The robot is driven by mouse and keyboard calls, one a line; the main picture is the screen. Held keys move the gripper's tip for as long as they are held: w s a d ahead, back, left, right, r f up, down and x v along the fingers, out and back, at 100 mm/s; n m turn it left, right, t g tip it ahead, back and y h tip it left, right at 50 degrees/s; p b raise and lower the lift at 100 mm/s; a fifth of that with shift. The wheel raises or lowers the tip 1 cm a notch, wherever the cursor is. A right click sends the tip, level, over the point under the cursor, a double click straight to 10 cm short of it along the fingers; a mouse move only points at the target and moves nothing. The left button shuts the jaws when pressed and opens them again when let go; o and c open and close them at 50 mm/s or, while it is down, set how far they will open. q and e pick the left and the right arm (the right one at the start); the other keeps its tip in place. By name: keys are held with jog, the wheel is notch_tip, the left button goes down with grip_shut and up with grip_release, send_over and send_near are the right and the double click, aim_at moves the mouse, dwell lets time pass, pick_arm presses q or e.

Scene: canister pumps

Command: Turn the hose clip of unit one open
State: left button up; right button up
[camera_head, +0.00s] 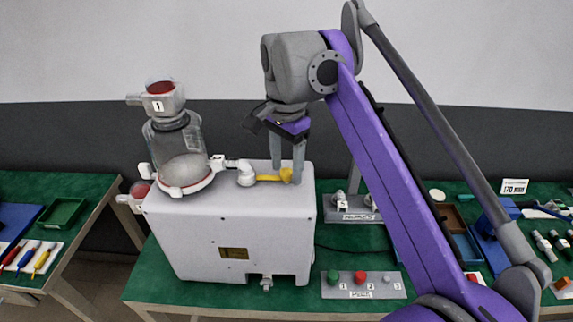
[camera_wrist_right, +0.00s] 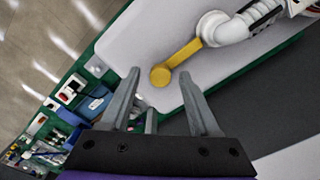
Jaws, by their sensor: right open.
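The hose clip of unit one is a yellow lever (camera_head: 268,178) on top of the white pump housing (camera_head: 230,225). It runs from a white hose elbow (camera_head: 245,174) to a round end on the right. In the right wrist view the lever (camera_wrist_right: 180,56) slants from the elbow (camera_wrist_right: 222,28) down to its round end. My right gripper (camera_head: 287,172) points down over the housing, open. Its fingertips (camera_wrist_right: 160,75) stand on either side of the lever's round end, with gaps visible in the wrist view. My left gripper is not in view.
A glass canister (camera_head: 180,150) with a label "1" stands on the housing, left of the elbow. A button panel (camera_head: 362,285) lies in front on the green table (camera_head: 215,296). Trays and small parts sit at the right.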

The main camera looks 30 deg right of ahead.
grip_shut()
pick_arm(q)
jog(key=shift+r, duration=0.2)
pick_arm(e)
jog(key=shift+r+n, duration=0.1)
jog(key=shift+n, duration=0.2)
jog(key=n+p, duration=0.2)
jog(key=n, duration=0.1)
jog(key=shift+r+p, duration=0.1)
jog(key=shift+p, duration=0.25)
jog(key=n+p, duration=0.2)
jog(key=n, duration=0.3)
jog(key=n+p, duration=0.1)
jog(key=n, duration=0.3)
jog(key=shift+p, duration=0.35)
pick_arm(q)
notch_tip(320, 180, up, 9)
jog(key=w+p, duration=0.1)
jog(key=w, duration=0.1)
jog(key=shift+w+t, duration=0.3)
pick_arm(e)
jog(key=n, duration=0.5)
jog(key=shift+n, duration=0.3)
grip_release()
